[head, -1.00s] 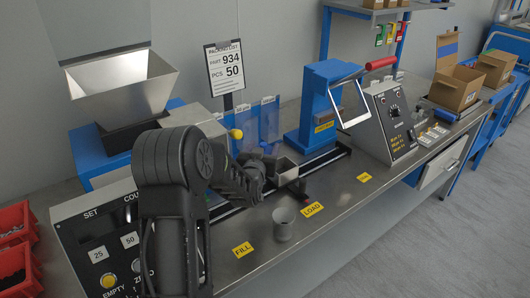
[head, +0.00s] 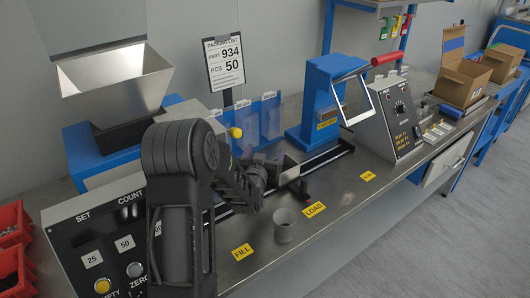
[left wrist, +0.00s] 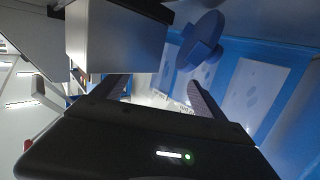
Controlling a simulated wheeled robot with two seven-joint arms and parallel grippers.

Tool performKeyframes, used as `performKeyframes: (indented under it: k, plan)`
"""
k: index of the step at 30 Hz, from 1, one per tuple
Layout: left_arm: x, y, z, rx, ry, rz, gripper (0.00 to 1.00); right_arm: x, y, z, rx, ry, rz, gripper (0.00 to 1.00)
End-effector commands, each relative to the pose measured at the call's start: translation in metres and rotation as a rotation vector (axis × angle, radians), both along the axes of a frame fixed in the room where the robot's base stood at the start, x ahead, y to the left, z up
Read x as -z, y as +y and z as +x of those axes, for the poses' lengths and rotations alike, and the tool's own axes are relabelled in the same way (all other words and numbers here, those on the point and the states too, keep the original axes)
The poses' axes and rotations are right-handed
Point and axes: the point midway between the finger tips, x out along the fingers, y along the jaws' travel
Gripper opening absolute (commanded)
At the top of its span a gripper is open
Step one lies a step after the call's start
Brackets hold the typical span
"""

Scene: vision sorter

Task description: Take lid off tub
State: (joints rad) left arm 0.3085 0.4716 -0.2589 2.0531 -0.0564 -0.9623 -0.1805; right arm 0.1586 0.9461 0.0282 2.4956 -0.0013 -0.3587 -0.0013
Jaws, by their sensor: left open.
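A small grey cup-shaped tub (head: 285,226) stands upright on the steel bench between the FILL and LOAD labels. Its top looks open, but it is too small to be sure. My left gripper (head: 262,176) is behind the tub and to its left, apart from it, beside a grey open box (head: 287,169) on the rail. The left wrist view shows my left gripper's fingers (left wrist: 158,92) spread with nothing between them. Beyond them is a blue disc with a raised bar (left wrist: 205,42); I cannot tell whether it is a lid. My right gripper is not in view.
A blue press (head: 318,100) and a sloped control panel (head: 392,120) stand behind the rail. Blue panels (head: 262,120) rise behind my left gripper. A counter box (head: 105,235) and metal hopper (head: 115,85) are at left. The bench front, right of the tub, is clear.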

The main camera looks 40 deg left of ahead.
Motion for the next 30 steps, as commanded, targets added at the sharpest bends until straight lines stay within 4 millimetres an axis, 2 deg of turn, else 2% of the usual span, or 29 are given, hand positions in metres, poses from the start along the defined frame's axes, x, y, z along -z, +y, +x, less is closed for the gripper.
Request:
performKeyframes:
  k: [7,11,17,24,30]
  plan:
    - [-0.001,0.000,-0.001,0.000,-0.002,0.001,0.82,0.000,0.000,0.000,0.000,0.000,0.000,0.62]
    - [-0.003,-0.004,-0.009,-0.001,-0.003,0.001,0.82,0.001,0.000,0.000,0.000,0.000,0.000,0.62]
    - [-0.007,-0.018,-0.038,-0.001,-0.002,0.000,0.82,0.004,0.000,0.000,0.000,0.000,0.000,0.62]
    - [-0.014,-0.041,-0.081,0.000,-0.003,-0.001,0.82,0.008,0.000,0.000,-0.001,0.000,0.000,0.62]
    - [-0.018,-0.052,-0.102,-0.001,-0.003,0.001,0.82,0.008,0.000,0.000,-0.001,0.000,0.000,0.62]
